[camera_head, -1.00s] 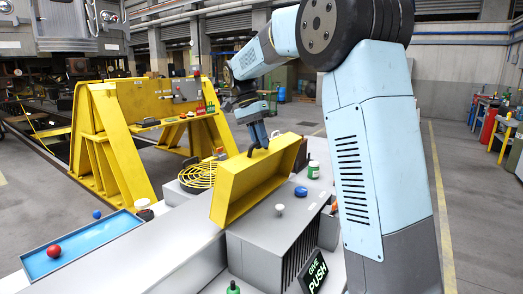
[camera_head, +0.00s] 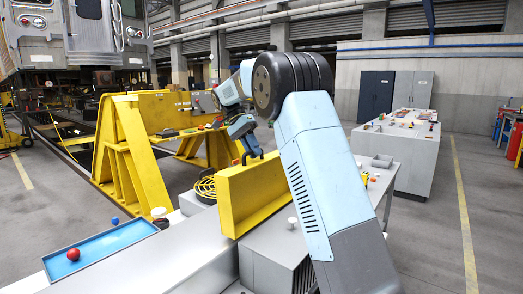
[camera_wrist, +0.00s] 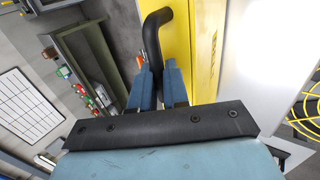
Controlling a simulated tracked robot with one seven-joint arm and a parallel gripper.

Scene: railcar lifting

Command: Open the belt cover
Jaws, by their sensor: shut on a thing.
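The yellow belt cover (camera_head: 236,205) stands steeply tilted up on the grey machine housing in the head view. It fills a yellow strip at the top of the wrist view (camera_wrist: 206,50). Its black bent handle (camera_wrist: 151,38) sticks out from the cover's face. My gripper (camera_wrist: 157,75) is shut on this handle, with the blue fingers on either side of it. In the head view my gripper (camera_head: 250,157) is at the cover's upper edge. My arm hides part of the housing to the right of the cover.
A blue tray (camera_head: 95,248) with a red ball (camera_head: 73,254) lies at the left. A yellow round grille (camera_head: 205,187) is behind the cover. A large yellow stand (camera_head: 130,150) rises behind the bench. A grey table (camera_head: 405,150) with small items stands at the right.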

